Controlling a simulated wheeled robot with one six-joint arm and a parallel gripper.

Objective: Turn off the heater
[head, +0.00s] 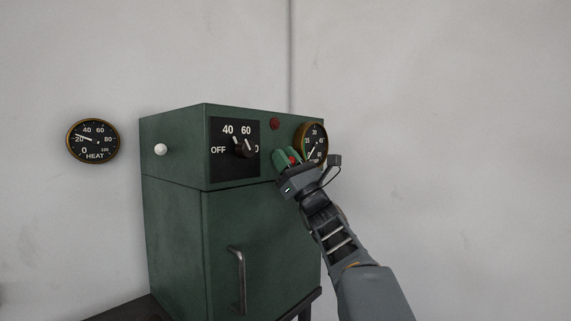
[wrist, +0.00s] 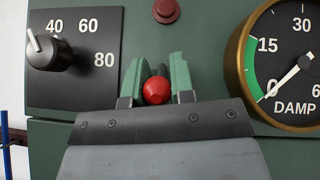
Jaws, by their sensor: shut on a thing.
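The heater appears to be a green cabinet (head: 172,240) against the wall. Its black dial plate (head: 220,172) reads OFF, 40, 60 and 80, with 80 partly hidden in the head view. My gripper (head: 288,158) is right of the dial, at the front panel. Its green fingers (wrist: 156,80) are shut on a red knob (wrist: 156,90). What lies behind the red knob is hidden.
A dark red button or lamp (head: 275,124) sits above my gripper. A brass-rimmed DAMP gauge (head: 318,130) is to its right, needle near 0. A HEAT gauge (head: 93,141) hangs on the wall, needle near 20. A white knob (head: 160,150) and door handle (head: 238,280) stick out.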

